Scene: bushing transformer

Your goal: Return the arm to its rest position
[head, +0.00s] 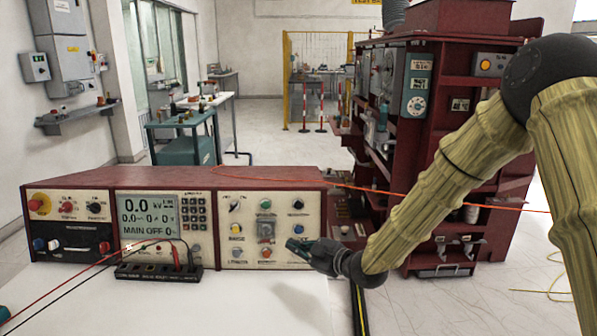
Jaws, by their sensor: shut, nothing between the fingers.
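My arm (440,190) enters from the right, bends at a dark joint and reaches down and left with pale, wood-like links. My gripper (292,244) is dark and sits at the arm's end, in front of the right-hand panel of a dark red test console (270,178). Its fingers are shut with nothing visible between them. Its tip overlaps the panel's lower knobs in the picture; I cannot tell whether it touches them. The console's screen (150,216) reads 0.0 and MAIN OFF.
A black terminal block (158,272) with red and black leads stands at the console's front. A large dark red cabinet (430,150) stands behind my arm.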

